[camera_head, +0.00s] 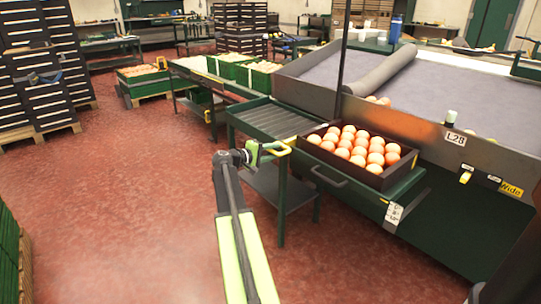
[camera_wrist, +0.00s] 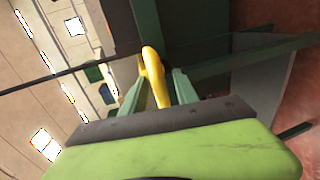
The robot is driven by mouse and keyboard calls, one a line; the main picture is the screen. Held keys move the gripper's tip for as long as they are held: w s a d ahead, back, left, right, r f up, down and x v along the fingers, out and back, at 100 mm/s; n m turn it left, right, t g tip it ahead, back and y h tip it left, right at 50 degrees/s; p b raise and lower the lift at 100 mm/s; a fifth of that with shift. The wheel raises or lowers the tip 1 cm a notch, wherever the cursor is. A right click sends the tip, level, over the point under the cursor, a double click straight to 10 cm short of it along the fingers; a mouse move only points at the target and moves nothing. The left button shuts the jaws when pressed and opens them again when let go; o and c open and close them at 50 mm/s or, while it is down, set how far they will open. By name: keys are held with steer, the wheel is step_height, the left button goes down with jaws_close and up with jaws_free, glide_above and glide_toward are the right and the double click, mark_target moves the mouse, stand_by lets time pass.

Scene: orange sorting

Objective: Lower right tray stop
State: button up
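A yellow handle-like piece (camera_head: 280,150), which looks like the tray stop, sticks out at the near corner of the green roller stand (camera_head: 262,118), left of the orange tray. My gripper (camera_head: 262,150) is at this yellow piece. In the wrist view the yellow piece (camera_wrist: 155,75) stands between the two green fingers of my gripper (camera_wrist: 158,84). Narrow gaps show beside it, so the fingers look open around it. Whether one finger touches it is unclear. The dark tray (camera_head: 328,160) full of oranges (camera_head: 361,147) sits on the green bench to the right.
A grey-topped sorting table (camera_head: 440,95) with a rolled mat (camera_head: 380,70) stands behind the oranges. Below the roller stand are a green leg and a lower shelf (camera_head: 285,190). Stacked dark crates (camera_head: 30,75) stand far left. The red floor (camera_head: 120,200) at left is clear.

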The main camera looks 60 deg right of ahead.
jaws_close()
stand_by(1.2)
